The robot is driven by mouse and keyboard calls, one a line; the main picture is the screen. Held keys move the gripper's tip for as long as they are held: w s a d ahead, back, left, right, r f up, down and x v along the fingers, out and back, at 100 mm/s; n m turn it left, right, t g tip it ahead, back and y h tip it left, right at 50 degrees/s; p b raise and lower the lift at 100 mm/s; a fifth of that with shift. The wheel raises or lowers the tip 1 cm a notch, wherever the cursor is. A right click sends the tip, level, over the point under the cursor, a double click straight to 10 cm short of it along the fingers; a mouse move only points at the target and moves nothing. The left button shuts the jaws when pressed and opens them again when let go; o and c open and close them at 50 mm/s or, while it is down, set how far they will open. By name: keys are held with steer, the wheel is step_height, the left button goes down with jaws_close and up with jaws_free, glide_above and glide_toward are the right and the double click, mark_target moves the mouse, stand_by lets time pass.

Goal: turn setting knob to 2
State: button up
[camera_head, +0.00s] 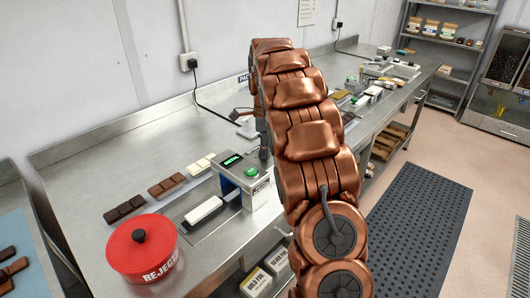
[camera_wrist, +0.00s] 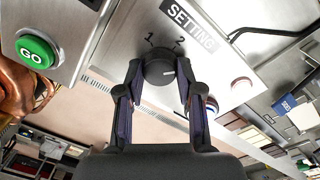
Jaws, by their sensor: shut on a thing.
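The setting knob (camera_wrist: 159,72) is dark and round, on a grey metal panel under the SETTING label (camera_wrist: 189,25). The numbers 1 (camera_wrist: 149,39) and 2 (camera_wrist: 180,41) are printed just above it, 1 on the left and 2 on the right. A short pale mark shows on the knob's right part; I cannot tell for sure which number it points to. My gripper (camera_wrist: 160,78) is shut on the knob, one finger on each side.
A green GO button (camera_wrist: 37,51) is left of the knob, and a pale round button (camera_wrist: 241,85) is to its right. In the head view, a grey machine with a green display (camera_head: 232,160) stands on the steel bench, near a red REJECT tub (camera_head: 142,252) and chocolate bars (camera_head: 166,185).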

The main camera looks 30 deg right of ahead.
steer(key=n+b, duration=0.2)
steer(key=n, duration=0.1)
steer(key=shift+f+n, duration=0.15)
steer(key=shift+n, duration=0.25)
steer(key=shift+w+n+b, duration=0.1)
steer(key=shift+n+b, duration=0.6)
steer(key=shift+n, duration=1.1)
steer(key=o, duration=1.2)
steer(key=shift+c, duration=0.2)
steer(key=shift+r, duration=0.25)
steer(key=shift+w+r, duration=0.2)
steer(key=shift+r, duration=3.35)
